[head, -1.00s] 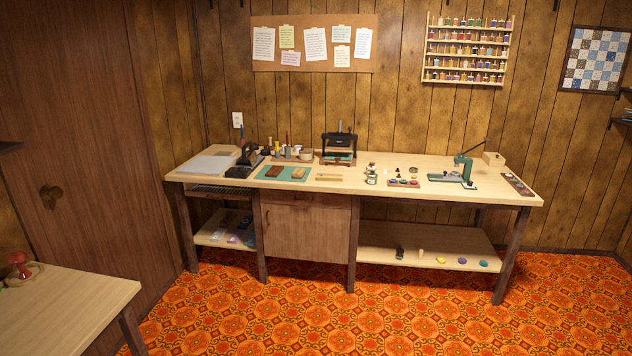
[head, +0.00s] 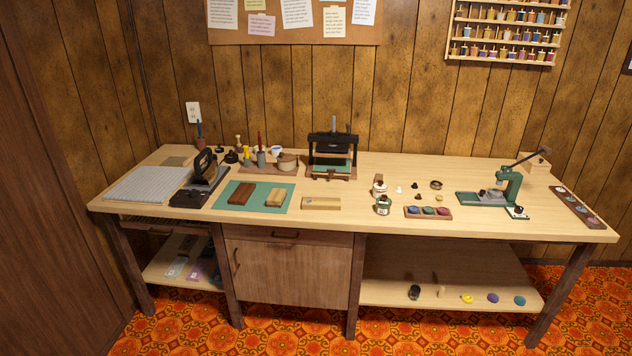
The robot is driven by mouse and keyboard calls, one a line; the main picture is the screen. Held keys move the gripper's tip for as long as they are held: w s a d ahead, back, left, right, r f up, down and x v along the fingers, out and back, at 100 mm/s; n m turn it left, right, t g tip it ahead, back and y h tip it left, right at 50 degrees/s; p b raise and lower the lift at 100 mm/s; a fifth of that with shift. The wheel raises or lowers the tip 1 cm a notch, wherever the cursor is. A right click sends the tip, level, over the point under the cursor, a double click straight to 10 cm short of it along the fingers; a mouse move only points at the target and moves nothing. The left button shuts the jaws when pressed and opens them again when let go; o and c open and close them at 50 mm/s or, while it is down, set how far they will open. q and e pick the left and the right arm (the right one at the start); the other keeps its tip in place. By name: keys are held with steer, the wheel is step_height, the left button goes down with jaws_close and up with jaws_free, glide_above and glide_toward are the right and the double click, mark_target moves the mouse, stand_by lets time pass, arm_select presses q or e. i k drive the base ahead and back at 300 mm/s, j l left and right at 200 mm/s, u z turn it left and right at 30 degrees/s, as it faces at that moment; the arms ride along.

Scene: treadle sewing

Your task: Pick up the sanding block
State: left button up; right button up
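Several block-like pieces lie at the front left of the workbench (head: 420,170); I cannot tell for certain which is the sanding block. A dark brown block (head: 241,194) and a lighter tan block (head: 276,198) lie side by side on a green mat (head: 222,202). A pale flat wooden piece (head: 321,203) lies just right of the mat, near the front edge. Neither of my grippers shows in the head view.
A black press (head: 333,150) stands behind the blocks. A dark tool on a base (head: 201,180) and a grey board (head: 148,184) are to the left. Jars and a green lever press (head: 505,188) are to the right. Patterned floor lies in front.

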mark_target(275, 199)
steer(key=i+z, duration=0.1)
steer(key=i, duration=0.55)
steer(key=i+j+z, duration=0.1)
steer(key=i, duration=0.6)
steer(key=i+j+z, duration=0.15)
steer(key=i, duration=0.5)
steer(key=i+j+u, duration=0.1)
steer(key=i, duration=0.25)
steer(key=j, duration=0.1)
